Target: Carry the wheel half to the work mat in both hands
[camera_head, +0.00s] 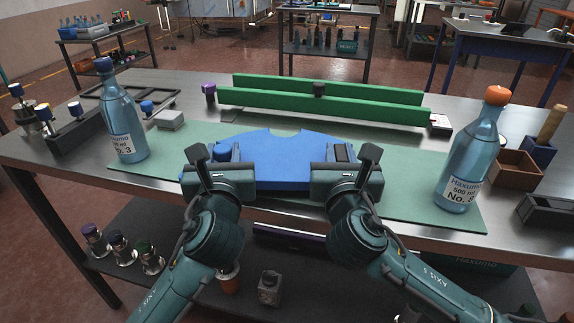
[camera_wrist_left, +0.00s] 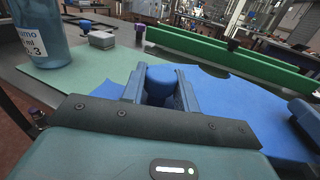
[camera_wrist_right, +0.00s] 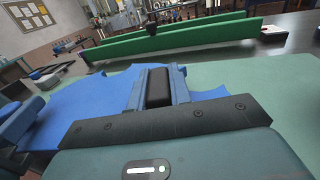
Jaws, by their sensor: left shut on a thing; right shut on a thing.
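The wheel half (camera_head: 275,155) is a flat blue piece with a notched far edge. It is over the near middle of the green work mat (camera_head: 415,185); I cannot tell whether it touches the mat. My left gripper (camera_head: 222,156) is shut at its left side, with a blue round grip (camera_wrist_left: 162,78) between the fingers in the left wrist view. My right gripper (camera_head: 340,156) is shut at its right side, with a black block (camera_wrist_right: 158,88) between the fingers in the right wrist view. The grippers hide parts of the near edge.
A blue bottle (camera_head: 122,120) stands at the mat's left end and an orange-capped bottle (camera_head: 468,160) at its right end. Green rails (camera_head: 320,103) run behind the mat. A grey block (camera_head: 170,121) sits at back left, a wooden box (camera_head: 513,172) at right. Bare mat shows right of the wheel half.

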